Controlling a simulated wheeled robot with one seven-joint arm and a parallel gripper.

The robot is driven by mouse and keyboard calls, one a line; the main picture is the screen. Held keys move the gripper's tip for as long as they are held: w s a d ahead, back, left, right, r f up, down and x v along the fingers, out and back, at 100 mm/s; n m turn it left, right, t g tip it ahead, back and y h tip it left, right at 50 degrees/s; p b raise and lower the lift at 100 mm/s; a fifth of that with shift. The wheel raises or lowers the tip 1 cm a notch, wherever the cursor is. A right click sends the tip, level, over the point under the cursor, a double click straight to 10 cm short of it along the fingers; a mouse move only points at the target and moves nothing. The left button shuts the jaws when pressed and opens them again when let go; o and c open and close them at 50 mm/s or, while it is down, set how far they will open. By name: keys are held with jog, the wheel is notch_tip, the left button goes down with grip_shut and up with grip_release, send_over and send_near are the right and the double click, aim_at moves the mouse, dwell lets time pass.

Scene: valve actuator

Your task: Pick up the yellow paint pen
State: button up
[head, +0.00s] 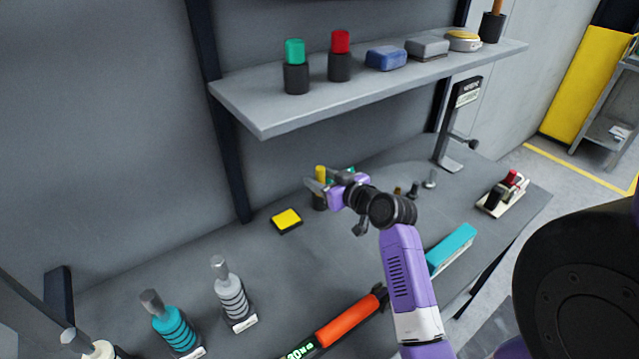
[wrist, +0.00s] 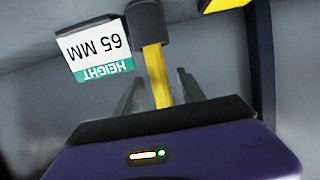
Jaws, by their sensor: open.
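The yellow paint pen (head: 320,172) stands on the workbench in a dark cylindrical holder, partly hidden by my gripper in the head view. In the wrist view the pen (wrist: 157,74) runs between my two fingers, with the dark holder (wrist: 146,20) beyond its far end. My gripper (head: 317,186) is open around the pen; in the wrist view its fingers (wrist: 158,84) lie one on each side. A gap shows at least on the right side; contact on the left cannot be told.
A yellow-topped pad (head: 287,220) lies left of my gripper. The shelf (head: 270,112) above carries green and red capped items. An orange tool (head: 345,321) and a teal box (head: 452,248) lie in front.

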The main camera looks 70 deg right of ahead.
jog(key=shift+p+x, duration=0.3)
jog(key=shift+x, duration=1.45)
jog(key=shift+r, duration=0.1)
grip_shut()
